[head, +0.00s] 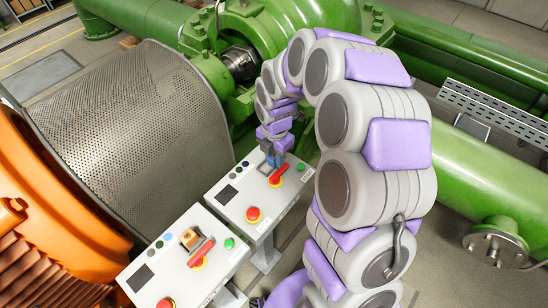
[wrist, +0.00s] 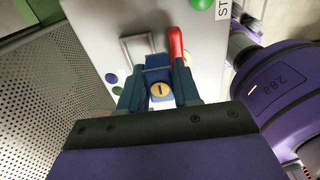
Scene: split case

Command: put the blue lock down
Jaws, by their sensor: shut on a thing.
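My gripper (wrist: 158,88) is shut on the blue lock (wrist: 157,75), one dark finger on each side. The lock's brass round face with a slot (wrist: 160,90) points at the wrist camera. The red handle also shows in the wrist view (wrist: 176,45), just beyond the right finger. The pictures do not show clearly whether the lock touches the box.
A nearer control box (head: 222,228) has a brass-coloured lock (head: 190,238) by its red handle (head: 201,251). A perforated metal guard (head: 125,130) and orange motor (head: 50,220) stand left. Green pipes (head: 480,180) run behind and right of my arm.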

